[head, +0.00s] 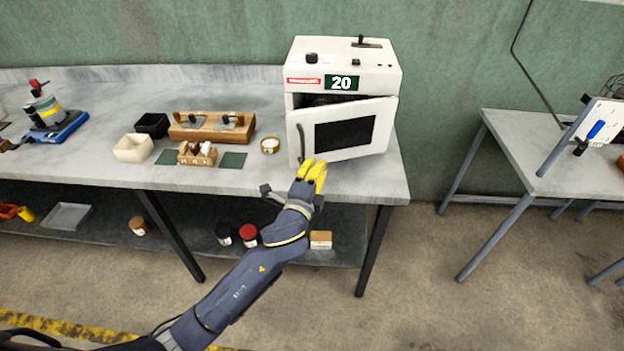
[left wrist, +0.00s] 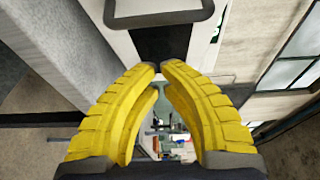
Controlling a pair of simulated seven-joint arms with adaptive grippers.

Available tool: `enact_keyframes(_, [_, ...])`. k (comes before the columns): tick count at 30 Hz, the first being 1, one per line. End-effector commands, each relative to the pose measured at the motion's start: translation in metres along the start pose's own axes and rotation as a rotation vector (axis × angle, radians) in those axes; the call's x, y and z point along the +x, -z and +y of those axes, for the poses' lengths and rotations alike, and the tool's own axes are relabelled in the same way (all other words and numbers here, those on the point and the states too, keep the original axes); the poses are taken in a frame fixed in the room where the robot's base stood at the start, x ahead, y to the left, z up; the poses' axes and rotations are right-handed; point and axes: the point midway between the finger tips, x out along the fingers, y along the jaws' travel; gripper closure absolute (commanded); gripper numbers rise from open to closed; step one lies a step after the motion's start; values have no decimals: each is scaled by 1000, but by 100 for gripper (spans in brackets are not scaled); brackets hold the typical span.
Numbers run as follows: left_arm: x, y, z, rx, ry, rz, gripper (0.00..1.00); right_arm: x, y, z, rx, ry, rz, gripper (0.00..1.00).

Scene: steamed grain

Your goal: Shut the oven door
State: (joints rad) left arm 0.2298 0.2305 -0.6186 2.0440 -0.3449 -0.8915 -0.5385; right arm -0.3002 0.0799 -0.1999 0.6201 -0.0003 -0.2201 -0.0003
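The white oven (head: 343,68) stands at the right end of the workbench, with a "20" label on its front. Its door (head: 365,145) is partly open, swung out on its left side, and has a dark window and a dark handle (head: 301,142) near its left edge. My left gripper (head: 316,163) has yellow fingers and is at the door's lower left, just below the handle. In the left wrist view the fingertips (left wrist: 161,66) nearly meet with nothing between them. The door's dark window (left wrist: 160,42) and grey handle (left wrist: 160,22) lie ahead. I cannot tell whether the fingers touch the door.
On the bench (head: 250,105) stand a round tin (head: 270,145), a wooden block with dark knobs (head: 212,127), a small wooden box (head: 197,154), and white (head: 133,148) and black (head: 153,125) bins. Jars sit on the lower shelf. A second table (head: 555,160) is at right.

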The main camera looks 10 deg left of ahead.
Motion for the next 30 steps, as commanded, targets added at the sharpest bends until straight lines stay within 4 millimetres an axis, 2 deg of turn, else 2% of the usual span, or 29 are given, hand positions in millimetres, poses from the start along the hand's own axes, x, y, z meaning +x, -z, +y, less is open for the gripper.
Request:
enact_keyframes(3, [10,-13,0,3,0,-2,100,0,0,0,0,0,0,100])
enact_keyframes(9, [21,-24,0,1,0,-1,100,0,1,-2,1,1,1,100])
enact_keyframes(26, [25,-29,0,2,0,1,100,0,1,-1,1,1,1,100])
enact_keyframes(30, [34,-37,1,8,1,38,100,0,0,-1,1,1,1,100])
